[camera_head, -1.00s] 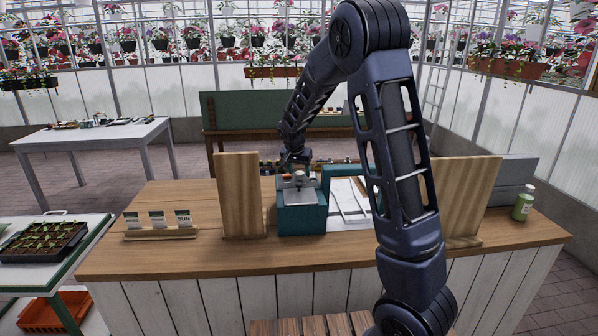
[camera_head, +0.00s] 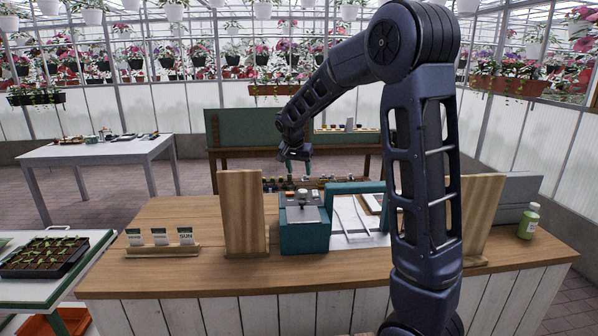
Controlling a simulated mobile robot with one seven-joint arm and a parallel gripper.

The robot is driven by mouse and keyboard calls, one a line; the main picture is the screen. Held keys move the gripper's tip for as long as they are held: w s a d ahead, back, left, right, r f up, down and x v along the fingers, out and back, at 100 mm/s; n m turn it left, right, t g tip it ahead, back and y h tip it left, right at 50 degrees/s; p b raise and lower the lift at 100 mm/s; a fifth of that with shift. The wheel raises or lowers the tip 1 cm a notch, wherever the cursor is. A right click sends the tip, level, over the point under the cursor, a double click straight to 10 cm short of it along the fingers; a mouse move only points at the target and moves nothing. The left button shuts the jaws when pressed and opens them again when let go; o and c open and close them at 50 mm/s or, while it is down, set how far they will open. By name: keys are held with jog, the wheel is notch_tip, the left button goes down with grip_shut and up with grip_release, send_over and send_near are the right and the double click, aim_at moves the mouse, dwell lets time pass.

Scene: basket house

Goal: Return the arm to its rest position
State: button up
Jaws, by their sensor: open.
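My arm rises from the bottom right of the head view, bends at a high elbow and reaches down over the wooden counter. My gripper (camera_head: 293,170) hangs small in the picture above the teal box (camera_head: 304,236), pointing down. It is open, and I see nothing held between its fingers. A gap shows between it and the small items on the box's grey top.
The wooden counter (camera_head: 180,275) carries upright wooden boards (camera_head: 243,213), seed packets (camera_head: 160,238), a white tray (camera_head: 352,240) and a green bottle (camera_head: 528,222). A seedling tray (camera_head: 45,256) stands at left. A grey table (camera_head: 95,152) stands behind.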

jog(key=s+d+r+n+y, duration=0.1)
jog(key=s+d+r+n, duration=0.15)
jog(key=s+d, duration=0.85)
jog(key=s+d+r+n+y, duration=0.1)
jog(key=s+d+r, duration=0.45)
jog(key=s, duration=0.95)
jog(key=s+d+f+n, duration=0.1)
jog(key=s+d+f, duration=0.1)
jog(key=s, duration=0.7)
jog(key=shift+s+d+f+t, duration=0.3)
jog(key=shift+s+d+f, duration=0.1)
jog(key=shift+f, duration=0.5)
